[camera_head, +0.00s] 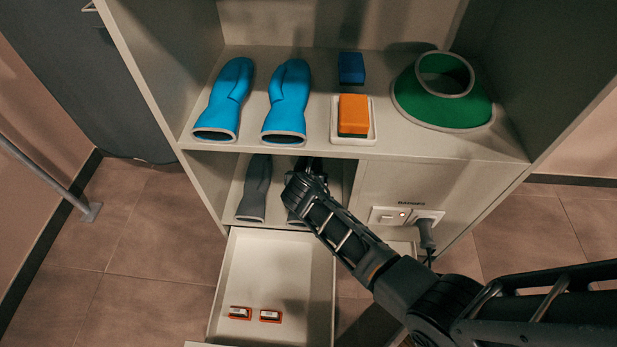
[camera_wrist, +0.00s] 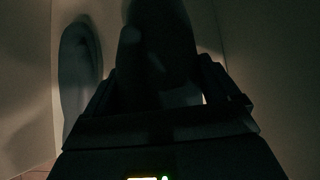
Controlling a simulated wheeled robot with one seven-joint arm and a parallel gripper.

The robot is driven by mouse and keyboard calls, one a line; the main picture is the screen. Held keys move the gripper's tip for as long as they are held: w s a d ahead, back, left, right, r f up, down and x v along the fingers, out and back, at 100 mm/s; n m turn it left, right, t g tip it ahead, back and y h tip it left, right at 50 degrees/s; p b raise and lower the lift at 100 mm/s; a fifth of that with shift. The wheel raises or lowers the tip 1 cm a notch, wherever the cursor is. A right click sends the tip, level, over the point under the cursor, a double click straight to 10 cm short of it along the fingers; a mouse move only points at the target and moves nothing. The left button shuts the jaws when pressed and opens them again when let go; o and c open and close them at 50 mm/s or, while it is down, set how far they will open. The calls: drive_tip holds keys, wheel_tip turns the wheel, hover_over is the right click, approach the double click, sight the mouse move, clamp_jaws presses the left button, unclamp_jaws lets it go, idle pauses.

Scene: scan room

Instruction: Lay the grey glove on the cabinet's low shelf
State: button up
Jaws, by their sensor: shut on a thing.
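My gripper (camera_head: 306,173) reaches into the cabinet's low shelf (camera_head: 274,205), in the right part of the opening. It is shut on a dark grey glove (camera_wrist: 160,45), which runs ahead between the fingers in the wrist view. In the head view my gripper and arm hide most of this glove; its cuff seems to show just below them. Whether it touches the shelf, I cannot tell. A second grey glove (camera_head: 254,188) lies flat on the same shelf to the left, apart from my gripper; it also shows in the wrist view (camera_wrist: 77,75).
Above, the upper shelf (camera_head: 365,151) carries two blue gloves (camera_head: 287,100), a blue block (camera_head: 351,68), an orange sponge on a dish (camera_head: 353,114) and a green collar (camera_head: 443,95). Below, an open drawer (camera_head: 271,270) holds two small orange-edged items. A socket panel (camera_head: 405,216) with a plug is right.

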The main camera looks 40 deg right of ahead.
drive_tip(key=w+d+b, duration=0.2)
drive_tip(key=w+d, duration=0.2)
drive_tip(key=shift+w+d, duration=0.1)
drive_tip(key=shift+w, duration=0.05)
drive_tip(key=shift+f+b, duration=0.35)
drive_tip(key=shift+f, duration=0.4)
wheel_tip(320, 180, down, 5)
drive_tip(key=b, duration=0.3)
drive_tip(key=shift+b, duration=0.3)
drive_tip(key=shift+d+f+b, duration=0.1)
drive_tip(key=shift+f+b, duration=0.1)
drive_tip(key=shift+b, duration=0.1)
drive_tip(key=shift+f, duration=0.1)
drive_tip(key=o, duration=1.1)
drive_tip(key=shift+c, duration=0.2)
drive_tip(key=shift+a+r+p, duration=0.2)
drive_tip(key=shift+r+p, duration=0.15)
drive_tip(key=shift+r, duration=0.05)
drive_tip(key=p+v, duration=0.6)
drive_tip(key=v, duration=0.5)
drive_tip(key=shift+s+a, duration=0.1)
drive_tip(key=shift+s, duration=0.15)
